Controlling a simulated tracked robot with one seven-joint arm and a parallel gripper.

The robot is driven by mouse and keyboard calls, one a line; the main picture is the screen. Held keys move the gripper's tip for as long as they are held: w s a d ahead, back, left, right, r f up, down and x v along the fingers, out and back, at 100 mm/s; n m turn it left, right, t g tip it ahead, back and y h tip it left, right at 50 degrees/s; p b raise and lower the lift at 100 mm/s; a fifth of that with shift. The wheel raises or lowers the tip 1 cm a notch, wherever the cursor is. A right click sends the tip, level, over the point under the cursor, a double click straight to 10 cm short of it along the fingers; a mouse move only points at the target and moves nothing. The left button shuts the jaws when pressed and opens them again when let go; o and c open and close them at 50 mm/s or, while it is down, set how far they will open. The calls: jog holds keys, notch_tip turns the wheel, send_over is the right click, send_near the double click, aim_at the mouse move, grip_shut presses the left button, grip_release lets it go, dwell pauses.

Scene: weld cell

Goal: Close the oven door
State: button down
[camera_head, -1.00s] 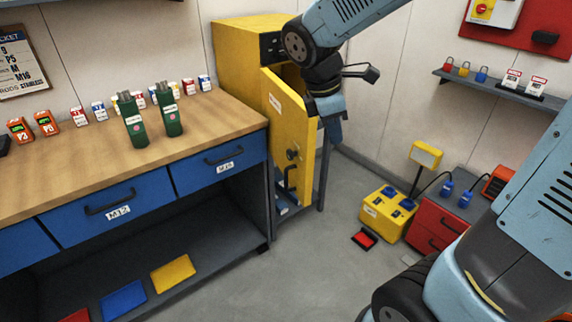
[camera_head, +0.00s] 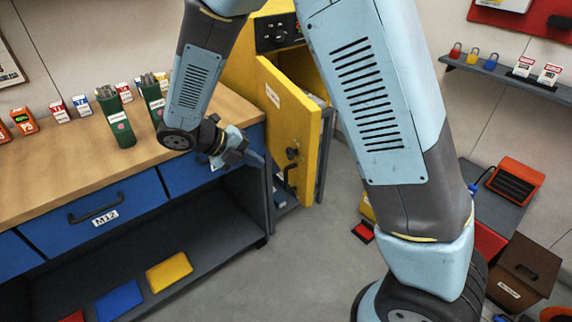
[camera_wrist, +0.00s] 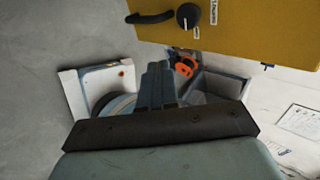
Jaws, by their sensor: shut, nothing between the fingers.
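The oven is a yellow cabinet (camera_head: 238,58) behind the end of the bench, with a black control panel on its upper front. Its yellow door (camera_head: 283,115) stands open, swung out toward me, with a dark knob and a handle (camera_head: 291,181) low on it. In the wrist view the door (camera_wrist: 235,32) fills the top, with its handle and knob showing. My gripper (camera_head: 257,160) is shut and empty, left of the door and in front of the bench's right drawer. Its fingers also show in the wrist view (camera_wrist: 157,85). Contact with the door cannot be told. My arm hides part of the oven.
The wooden bench (camera_head: 55,165) with blue drawers and green holders stands left. Coloured plates lie on its lower shelf (camera_head: 215,215). A red-and-black pad (camera_head: 363,232) lies on the floor right of the oven. The floor between is clear.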

jog(key=f, duration=0.1)
send_near(301, 173)
jog(key=x, duration=0.4)
jog(key=shift+s+a+f, duration=0.1)
jog(key=shift+s+f, duration=0.15)
jog(key=shift+f, duration=0.25)
jog(key=shift+w+d, duration=0.35)
jog(key=shift+d, duration=0.45)
